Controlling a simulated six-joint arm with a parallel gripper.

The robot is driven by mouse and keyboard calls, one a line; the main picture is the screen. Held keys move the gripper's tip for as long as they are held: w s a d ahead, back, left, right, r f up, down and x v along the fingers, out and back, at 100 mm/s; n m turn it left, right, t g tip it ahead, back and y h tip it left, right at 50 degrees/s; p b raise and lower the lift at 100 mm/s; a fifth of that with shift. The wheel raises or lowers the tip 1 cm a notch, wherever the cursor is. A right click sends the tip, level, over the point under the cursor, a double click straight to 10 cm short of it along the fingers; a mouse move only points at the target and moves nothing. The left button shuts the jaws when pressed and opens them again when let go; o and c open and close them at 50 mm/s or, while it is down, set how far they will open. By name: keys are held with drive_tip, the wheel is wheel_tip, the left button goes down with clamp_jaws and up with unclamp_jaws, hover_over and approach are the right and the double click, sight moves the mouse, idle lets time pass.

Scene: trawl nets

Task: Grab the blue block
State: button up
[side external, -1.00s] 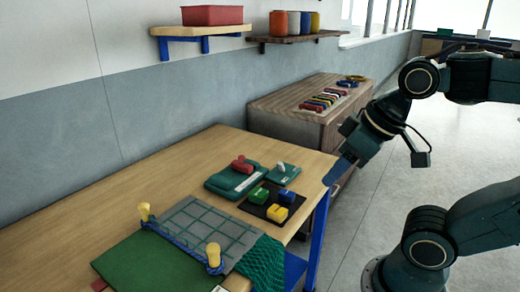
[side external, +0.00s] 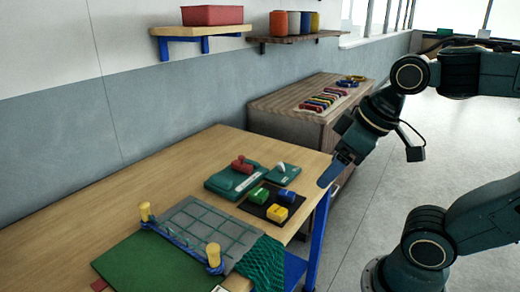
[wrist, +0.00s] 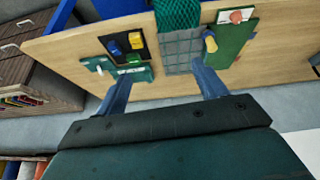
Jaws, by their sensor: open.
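The blue block (side external: 287,196) sits on a small black mat (side external: 250,209) near the table's right edge, beside a green block (side external: 259,194) and a yellow block (side external: 277,213). In the wrist view the blue block (wrist: 113,47) also shows on the mat, with the yellow block (wrist: 135,40) and green block (wrist: 134,59) close by. My gripper (side external: 336,172) is just off the table's right corner, to the right of the blocks and apart from them. In the wrist view its fingers (wrist: 162,78) are spread wide with nothing between them.
Behind the mat lie a green case with a red handle (side external: 241,165) and a smaller green case (side external: 282,174). A wooden cabinet (side external: 290,112) is behind. The table's left part is bare.

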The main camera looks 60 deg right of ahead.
drive_tip(key=w+d+n+g, duration=0.1)
drive_tip(key=w+d+n, duration=0.2)
drive_tip(key=w+n, duration=0.25)
drive_tip(key=n+g, duration=0.4)
drive_tip(key=n, duration=0.9)
hover_over(286, 194)
wheel_tip(286, 194, down, 11)
drive_tip(key=shift+d+f, duration=0.1)
drive_tip(key=shift+f, duration=4.25)
drive_tip(key=shift+f, duration=0.1)
drive_tip(key=shift+f, duration=2.5)
drive_tip(key=c, duration=1.1)
